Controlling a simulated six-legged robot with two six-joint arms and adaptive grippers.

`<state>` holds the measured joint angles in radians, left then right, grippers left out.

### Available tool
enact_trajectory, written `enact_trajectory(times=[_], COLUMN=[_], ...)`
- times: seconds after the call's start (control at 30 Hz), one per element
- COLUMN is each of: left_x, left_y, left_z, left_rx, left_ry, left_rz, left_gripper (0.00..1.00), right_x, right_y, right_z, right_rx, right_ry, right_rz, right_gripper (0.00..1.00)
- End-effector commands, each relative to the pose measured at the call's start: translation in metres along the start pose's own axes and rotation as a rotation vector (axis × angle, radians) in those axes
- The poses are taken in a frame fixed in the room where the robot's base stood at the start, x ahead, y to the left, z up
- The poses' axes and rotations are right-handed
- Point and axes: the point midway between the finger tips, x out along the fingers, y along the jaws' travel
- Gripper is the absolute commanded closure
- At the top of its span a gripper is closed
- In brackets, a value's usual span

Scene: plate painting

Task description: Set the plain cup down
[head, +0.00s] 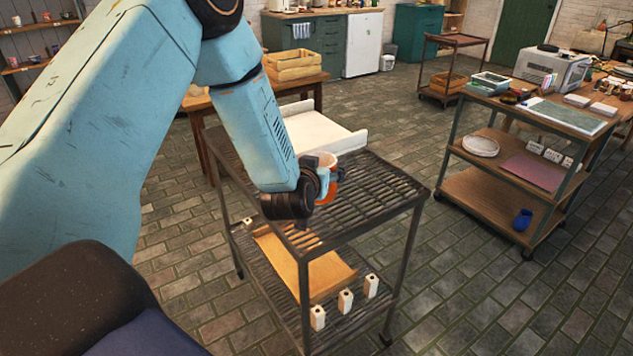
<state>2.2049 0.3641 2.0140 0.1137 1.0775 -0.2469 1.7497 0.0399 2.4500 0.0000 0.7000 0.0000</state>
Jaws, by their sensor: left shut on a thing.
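A small cup (328,192), pale at the top and orange lower down, is at the end of my left arm. My left gripper (318,179) is shut on it, and the gripper's dark parts hide much of its left side. The cup is over the slatted top of a dark metal rack (375,195), near its middle. I cannot tell whether its base touches the slats. My right gripper is out of view.
The slats right of the cup are clear. A white tray-like piece (318,132) stands behind the rack. The lower shelf holds an orange-brown board (290,262) and several small white blocks (345,301). A loaded wooden workbench (570,118) stands at right, across open brick floor.

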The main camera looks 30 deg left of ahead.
Motion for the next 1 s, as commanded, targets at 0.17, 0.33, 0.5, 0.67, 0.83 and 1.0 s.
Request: enact_trajectory(times=[0.17, 0.33, 0.5, 0.67, 0.83, 1.0], left_x=[0.006, 0.014, 0.016, 0.016, 0.017, 0.017], left_y=[0.000, 0.000, 0.001, 0.001, 0.000, 0.000], left_z=[0.015, 0.037, 0.043, 0.042, 0.047, 0.046], left_rx=[0.001, 0.002, -0.001, -0.001, 0.000, 0.000], left_ry=[0.002, 0.002, 0.004, 0.004, 0.001, 0.001], left_rz=[0.001, 0.001, 0.002, 0.002, 0.001, 0.001], left_gripper=[0.73, 0.73, 0.73, 0.73, 0.30, 0.15], right_x=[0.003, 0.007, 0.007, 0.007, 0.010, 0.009], right_y=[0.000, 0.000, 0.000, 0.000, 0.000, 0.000], right_z=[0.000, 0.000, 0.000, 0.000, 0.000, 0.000], right_rx=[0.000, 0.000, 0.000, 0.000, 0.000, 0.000], right_ry=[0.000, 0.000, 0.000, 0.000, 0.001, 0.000], right_rz=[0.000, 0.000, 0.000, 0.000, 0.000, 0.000], right_gripper=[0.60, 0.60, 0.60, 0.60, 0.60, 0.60])
